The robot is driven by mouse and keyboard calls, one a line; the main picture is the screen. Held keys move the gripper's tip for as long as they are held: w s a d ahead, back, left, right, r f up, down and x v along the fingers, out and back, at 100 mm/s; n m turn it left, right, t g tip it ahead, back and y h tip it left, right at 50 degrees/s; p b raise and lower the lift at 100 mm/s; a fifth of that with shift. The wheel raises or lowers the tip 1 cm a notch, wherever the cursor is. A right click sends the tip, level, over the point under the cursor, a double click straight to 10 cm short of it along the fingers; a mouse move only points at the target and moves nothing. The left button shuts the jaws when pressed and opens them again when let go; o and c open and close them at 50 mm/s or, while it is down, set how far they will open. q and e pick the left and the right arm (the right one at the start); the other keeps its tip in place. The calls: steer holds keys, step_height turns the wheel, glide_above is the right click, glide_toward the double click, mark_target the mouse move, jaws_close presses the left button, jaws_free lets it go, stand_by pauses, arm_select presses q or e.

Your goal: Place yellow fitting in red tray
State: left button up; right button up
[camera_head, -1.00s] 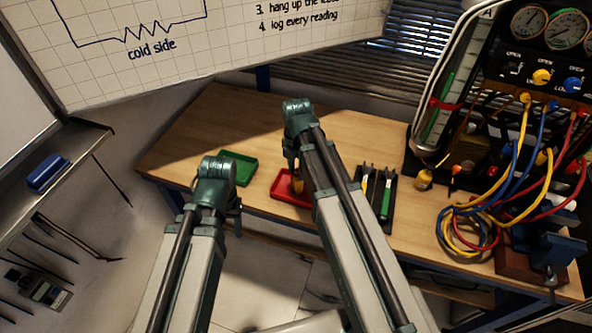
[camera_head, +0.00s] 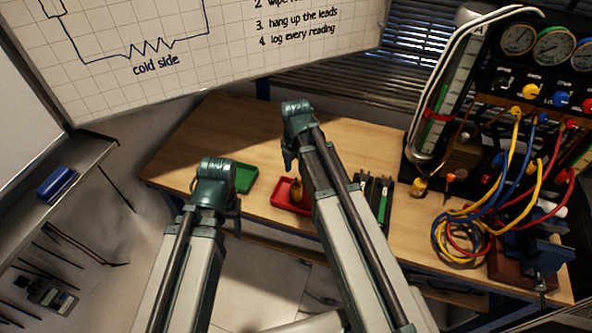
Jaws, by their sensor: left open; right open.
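The red tray (camera_head: 280,201) lies on the wooden bench near its front edge, partly hidden by my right arm. The yellow fitting (camera_head: 296,190) stands in the red tray, at its right side. My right gripper (camera_head: 289,165) is open and empty, above and slightly left of the fitting and apart from it. My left gripper (camera_head: 237,222) is open, low at the front edge of the bench, largely hidden behind its own wrist. It is left of the red tray.
A green tray (camera_head: 244,178) lies left of the red tray. A dark holder with tools (camera_head: 383,200) is right of my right arm. Coiled leads (camera_head: 460,235), a vise (camera_head: 540,245) and the gauge panel (camera_head: 540,65) fill the right side. The bench behind the trays is clear.

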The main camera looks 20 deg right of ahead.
step_height(320, 180, up, 8)
steer(key=p, duration=0.7)
steer(key=s+a+m, duration=0.5)
steer(key=s+m, duration=0.2)
steer(key=m, duration=0.3)
steer(key=s+a+m+h, duration=0.1)
steer(key=s+a+m, duration=0.4)
steer(key=m, duration=0.5)
steer(key=shift+s+a+r+m, duration=0.2)
steer(key=shift+s+a+m, duration=0.2)
steer(key=shift+s, duration=0.9)
step_height(320, 180, down, 4)
steer(key=b, duration=0.3)
steer(key=shift+r, duration=0.2)
